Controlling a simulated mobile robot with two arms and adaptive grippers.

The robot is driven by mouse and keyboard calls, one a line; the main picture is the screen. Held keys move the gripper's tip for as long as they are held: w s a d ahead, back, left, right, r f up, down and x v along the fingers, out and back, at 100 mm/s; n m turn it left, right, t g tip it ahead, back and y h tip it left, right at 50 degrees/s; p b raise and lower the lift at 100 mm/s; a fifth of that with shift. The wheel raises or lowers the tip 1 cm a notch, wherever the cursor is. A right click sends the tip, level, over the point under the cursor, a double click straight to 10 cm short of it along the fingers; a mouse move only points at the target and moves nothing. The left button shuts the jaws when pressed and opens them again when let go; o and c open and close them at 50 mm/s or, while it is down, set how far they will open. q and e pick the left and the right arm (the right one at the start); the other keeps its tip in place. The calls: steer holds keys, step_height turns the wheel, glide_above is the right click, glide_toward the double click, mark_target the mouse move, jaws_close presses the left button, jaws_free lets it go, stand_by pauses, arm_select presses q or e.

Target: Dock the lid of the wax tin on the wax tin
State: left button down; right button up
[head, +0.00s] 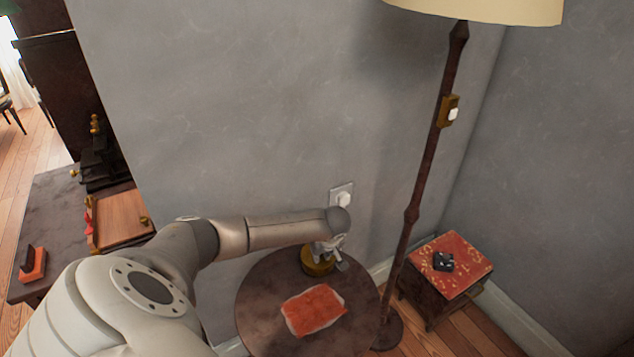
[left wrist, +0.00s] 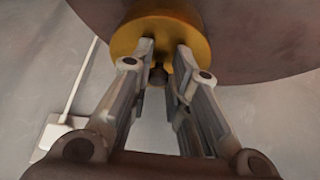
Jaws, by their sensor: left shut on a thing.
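A round gold-coloured piece, the wax tin or its lid, shows at the back of the round dark table (head: 262,300) in the head view, under my left gripper (head: 326,252). In the left wrist view a gold disc (left wrist: 195,32) with a dark knob (left wrist: 158,76) lies in front of my left gripper (left wrist: 164,50). The fingers are shut on the gold lid, one on each side of its middle. The lid and the tin (head: 316,268) cannot be told apart here, so whether they touch is unclear. My right gripper is out of view.
A folded red-orange cloth (head: 314,308) lies on the table in front of the gold piece. A wall socket (head: 342,196) is behind. A floor lamp's pole (head: 426,160) stands right of the table. A red-topped stand (head: 465,262) with a small black item is farther right.

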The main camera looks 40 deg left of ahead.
arm_select(q)
steer(key=shift+f+b, duration=0.35)
steer(key=shift+f, duration=0.35)
steer(key=c, duration=1.7)
jaws_free()
steer(key=shift+o, duration=0.2)
steer(key=shift+r, duration=0.1)
steer(key=p+v, duration=0.3)
steer(key=p, duration=0.2)
steer(key=shift+d+r, duration=0.1)
steer(key=shift+r, duration=0.25)
steer(key=p+v, duration=0.7)
steer(key=p, duration=0.1)
steer(key=shift+p, duration=0.35)
steer(key=shift+s, duration=0.1)
